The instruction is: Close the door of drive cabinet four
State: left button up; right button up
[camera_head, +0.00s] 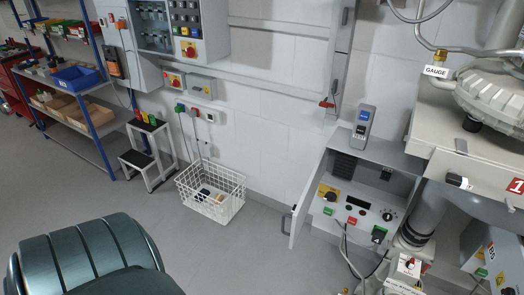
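A light grey drive cabinet (368,190) stands against the wall at right of centre. Its front carries a black knob, coloured push buttons and a yellow label. Its door (308,205) is a narrow light panel at the cabinet's left side, swung open and seen at a steep angle. A small grey handle (284,222) sits on the door's outer left face. I cannot read a number four on the cabinet. Neither of my grippers shows in this view.
A white wire basket (211,194) stands on the floor left of the door, with open floor between. Cables and a small box (407,268) stand before the cabinet. A blower (495,95) is on the right. A step stool (150,155) and shelves (85,110) are on the left.

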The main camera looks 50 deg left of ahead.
aim_at(299, 215)
jog(key=k+j, duration=0.1)
jog(key=j, duration=0.65)
jog(key=k+j, duration=0.1)
jog(key=j, duration=0.6)
jog(key=k+j, duration=0.1)
jog(key=j, duration=0.65)
